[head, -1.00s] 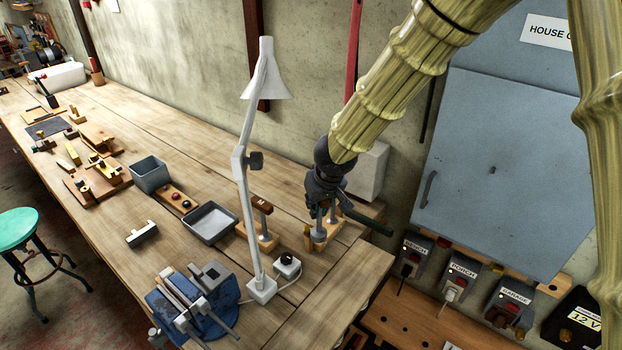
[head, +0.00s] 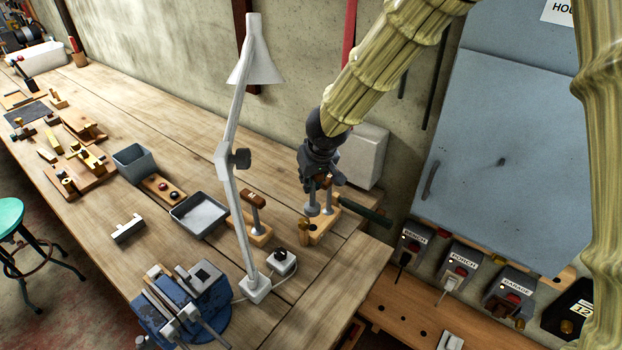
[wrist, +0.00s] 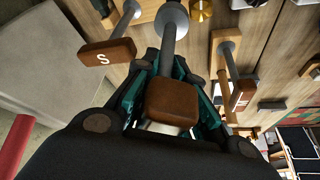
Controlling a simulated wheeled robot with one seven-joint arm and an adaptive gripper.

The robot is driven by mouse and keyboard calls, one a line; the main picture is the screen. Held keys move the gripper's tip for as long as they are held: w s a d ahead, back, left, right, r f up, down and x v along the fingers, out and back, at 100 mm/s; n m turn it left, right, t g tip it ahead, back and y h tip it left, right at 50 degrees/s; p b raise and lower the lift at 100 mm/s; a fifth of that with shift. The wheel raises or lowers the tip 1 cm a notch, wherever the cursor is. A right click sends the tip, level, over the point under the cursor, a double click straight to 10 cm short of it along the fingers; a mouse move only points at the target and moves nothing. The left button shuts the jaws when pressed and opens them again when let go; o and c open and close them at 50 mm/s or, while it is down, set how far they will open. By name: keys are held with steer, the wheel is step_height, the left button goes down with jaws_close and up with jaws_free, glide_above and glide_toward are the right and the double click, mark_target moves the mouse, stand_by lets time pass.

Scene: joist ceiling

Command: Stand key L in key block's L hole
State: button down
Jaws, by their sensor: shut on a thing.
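My gripper (head: 320,185) is shut on a key with a brown wooden head (wrist: 172,100) and a grey shaft ending in a wide round collar. No letter shows on this head. In the head view the collar (head: 312,210) hangs over or in front of a small wooden block (head: 324,228) near the bench's right end; I cannot tell if it touches. Key S (wrist: 105,58) stands to the left of the held key in the wrist view. Key M (head: 253,197) stands in another wooden block (head: 262,236), also in the wrist view (wrist: 240,95). The L hole cannot be made out.
A white lamp (head: 235,160) stands left of the blocks. A brass piece (head: 304,231) is at the near block's left side, and a dark green handle (head: 366,214) to its right. A grey tray (head: 198,215) and a blue vise (head: 180,305) are further left.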

steer(key=shift+f+b, duration=0.15)
steer(key=shift+b, duration=0.35)
steer(key=shift+f+b, duration=2.3)
steer(key=shift+f, duration=0.35)
steer(key=shift+f+b, duration=0.65)
steer(key=shift+f, duration=0.15)
steer(key=shift+s+r, duration=0.1)
steer(key=shift+f, duration=0.3)
